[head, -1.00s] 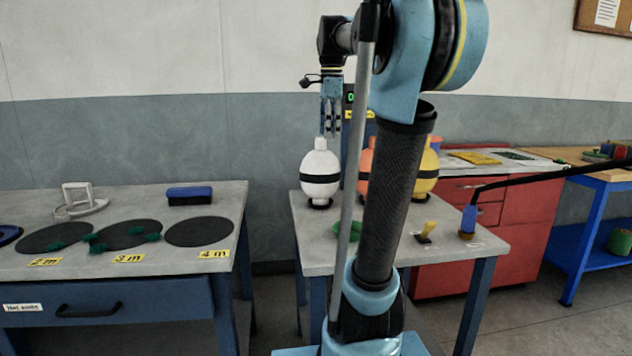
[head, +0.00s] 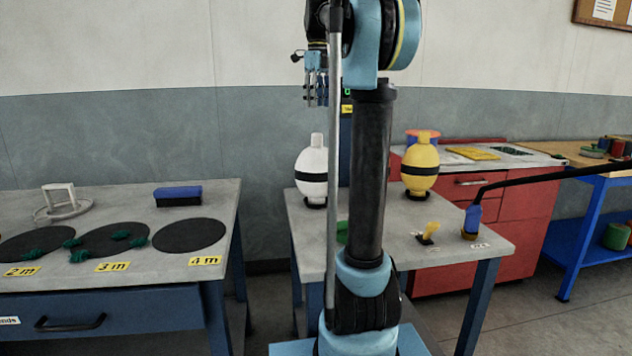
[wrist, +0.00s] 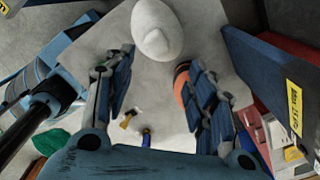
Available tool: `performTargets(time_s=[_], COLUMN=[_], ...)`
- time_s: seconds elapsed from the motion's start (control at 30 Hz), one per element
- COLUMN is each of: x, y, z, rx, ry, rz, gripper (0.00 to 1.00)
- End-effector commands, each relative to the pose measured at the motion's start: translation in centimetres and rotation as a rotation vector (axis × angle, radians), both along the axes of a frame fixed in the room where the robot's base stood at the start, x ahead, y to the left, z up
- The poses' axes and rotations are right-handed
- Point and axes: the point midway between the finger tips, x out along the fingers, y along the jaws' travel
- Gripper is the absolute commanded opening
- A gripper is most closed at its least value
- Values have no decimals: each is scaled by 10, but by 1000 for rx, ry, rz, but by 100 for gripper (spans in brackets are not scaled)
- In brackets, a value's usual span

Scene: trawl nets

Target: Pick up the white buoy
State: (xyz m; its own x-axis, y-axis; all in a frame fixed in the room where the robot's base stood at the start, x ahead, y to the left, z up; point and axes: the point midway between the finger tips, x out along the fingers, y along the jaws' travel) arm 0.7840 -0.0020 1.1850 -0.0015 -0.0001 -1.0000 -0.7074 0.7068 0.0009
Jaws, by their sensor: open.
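The white buoy (head: 313,172) stands upright on a dark ring at the left of the grey table, with a black band around its middle. In the wrist view its white top (wrist: 158,28) shows at the upper middle, beyond the fingertips. My gripper (head: 316,97) is open and empty, pointing down above the buoy and apart from it. In the wrist view my gripper's fingers (wrist: 155,65) are spread wide, with the buoy ahead of the gap between them.
A yellow buoy (head: 421,165) stands farther right on the same table (head: 455,240). An orange one (wrist: 183,82) shows by the right finger in the wrist view. A dark post (head: 346,140) rises behind the white buoy. A left bench (head: 225,205) holds black discs.

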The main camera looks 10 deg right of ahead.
Motion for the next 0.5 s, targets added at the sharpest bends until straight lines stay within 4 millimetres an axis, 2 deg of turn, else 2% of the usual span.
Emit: performTargets(time_s=[0.3, 0.5], x=[-1, -1], y=[0, 0], z=[-53, -71], rx=[0, 0], ry=[0, 0], rz=[1, 2], gripper=[51, 51])
